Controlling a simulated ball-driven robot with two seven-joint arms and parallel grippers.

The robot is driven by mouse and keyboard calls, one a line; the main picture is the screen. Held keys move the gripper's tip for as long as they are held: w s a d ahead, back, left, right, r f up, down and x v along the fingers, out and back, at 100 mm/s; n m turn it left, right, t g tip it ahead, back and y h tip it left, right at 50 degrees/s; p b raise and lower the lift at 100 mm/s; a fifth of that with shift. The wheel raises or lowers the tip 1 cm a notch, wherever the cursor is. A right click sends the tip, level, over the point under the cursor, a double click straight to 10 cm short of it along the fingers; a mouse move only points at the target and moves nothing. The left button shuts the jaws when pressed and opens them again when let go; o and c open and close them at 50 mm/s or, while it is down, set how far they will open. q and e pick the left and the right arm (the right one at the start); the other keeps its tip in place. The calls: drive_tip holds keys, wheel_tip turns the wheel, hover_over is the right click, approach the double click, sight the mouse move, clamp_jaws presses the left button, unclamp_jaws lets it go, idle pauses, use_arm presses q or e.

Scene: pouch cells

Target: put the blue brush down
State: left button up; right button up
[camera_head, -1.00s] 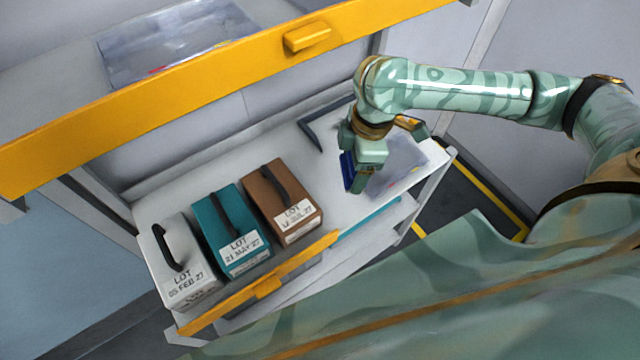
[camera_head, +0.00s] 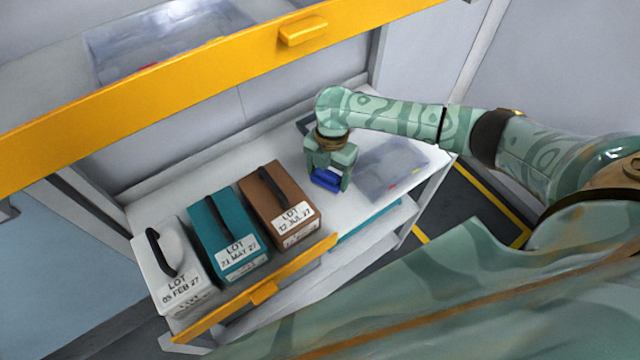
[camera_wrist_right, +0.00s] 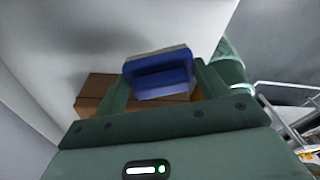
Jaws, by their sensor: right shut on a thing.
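The blue brush (camera_head: 325,180) is in my right gripper (camera_head: 328,176), over the white shelf top (camera_head: 345,140) between the brown box and the clear tray. In the right wrist view the blue brush (camera_wrist_right: 160,78) sits between the fingers of the right gripper (camera_wrist_right: 160,90), with a pale strip along its upper edge. My right gripper is shut on it. I cannot tell whether the brush touches the shelf. My left gripper is not in view.
A brown box (camera_head: 262,200), a teal box (camera_head: 222,228) and a white box (camera_head: 180,290), all with handles and lot labels, stand left of the gripper. A clear tray (camera_head: 385,165) lies to the right. A yellow-edged shelf (camera_head: 200,85) hangs above.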

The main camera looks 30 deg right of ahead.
sight(322, 175)
drive_tip(key=shift+w+a+f+b, duration=0.25)
drive_tip(key=shift+w+f, duration=0.2)
drive_tip(key=shift+f, duration=0.15)
drive_tip(key=shift+w+a+f+b, duration=0.1)
drive_tip(key=shift+w+f+b, duration=0.1)
drive_tip(key=shift+w+f, duration=0.35)
drive_tip(key=shift+f+b, duration=0.6)
drive_tip(key=shift+f, duration=1)
drive_tip(key=shift+f, duration=0.15)
drive_tip(key=o, duration=1)
drive_tip(key=r+p, duration=0.1)
drive_tip(key=r, duration=0.3)
drive_tip(key=r+p, duration=0.1)
drive_tip(key=r, duration=0.3)
drive_tip(key=w+d+r+p, duration=0.1)
drive_tip(key=r+p, duration=0.1)
drive_tip(key=r, duration=0.2)
drive_tip(key=shift+w+r, duration=0.1)
